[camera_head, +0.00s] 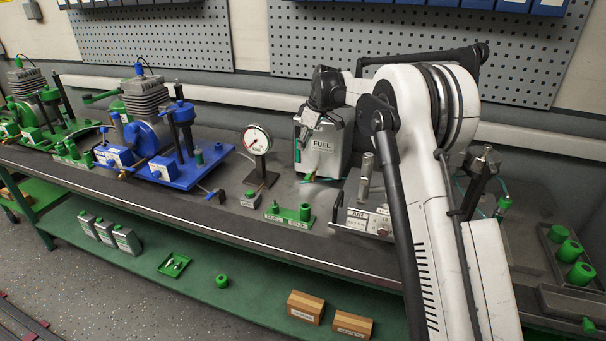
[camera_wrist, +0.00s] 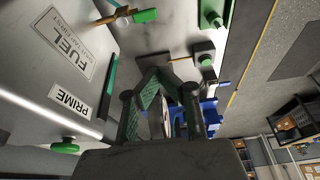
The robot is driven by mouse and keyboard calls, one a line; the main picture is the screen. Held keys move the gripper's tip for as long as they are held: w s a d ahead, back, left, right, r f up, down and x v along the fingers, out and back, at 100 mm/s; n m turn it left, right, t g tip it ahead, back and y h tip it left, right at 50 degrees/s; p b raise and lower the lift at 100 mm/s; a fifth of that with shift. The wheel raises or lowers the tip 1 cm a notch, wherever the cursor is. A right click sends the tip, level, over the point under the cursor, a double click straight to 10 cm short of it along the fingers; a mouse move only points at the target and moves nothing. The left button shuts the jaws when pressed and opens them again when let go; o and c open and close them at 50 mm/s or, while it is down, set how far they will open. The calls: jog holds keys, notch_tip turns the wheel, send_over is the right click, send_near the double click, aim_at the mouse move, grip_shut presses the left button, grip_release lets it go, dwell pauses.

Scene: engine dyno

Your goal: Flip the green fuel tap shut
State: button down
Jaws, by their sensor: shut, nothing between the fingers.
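The fuel tank (camera_head: 322,150) is a grey box labelled FUEL on the bench, right of the gauge. A small brass tap (camera_head: 310,177) shows low at its front. My gripper (camera_wrist: 158,78) is shut and empty, beside the tank's front and apart from the tap. In the head view my wrist hides part of the tank's top.
A round gauge (camera_head: 257,140) stands left of the tank. A green fuel stick block (camera_head: 287,219) lies at the bench's front, and an AIR box (camera_head: 365,218) stands close to my arm. A blue engine stand (camera_head: 185,170) is farther left. A green knob (camera_wrist: 66,147) shows near the PRIME label.

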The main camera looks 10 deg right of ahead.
aim_at(310, 175)
jog(key=w+f, duration=0.2)
jog(key=f, duration=0.1)
jog(key=shift+a+n, duration=0.1)
jog(key=shift+n, duration=0.2)
jog(key=x, duration=1)
jog(key=shift+s+d+f, duration=0.1)
jog(key=shift+s+d, duration=0.15)
jog(key=shift+s, duration=0.05)
jog(key=shift+s+d, duration=0.45)
jog(key=shift+d, duration=0.25)
jog(key=shift+s+d, duration=0.45)
jog(key=shift+d, duration=0.25)
jog(key=shift+a, duration=0.2)
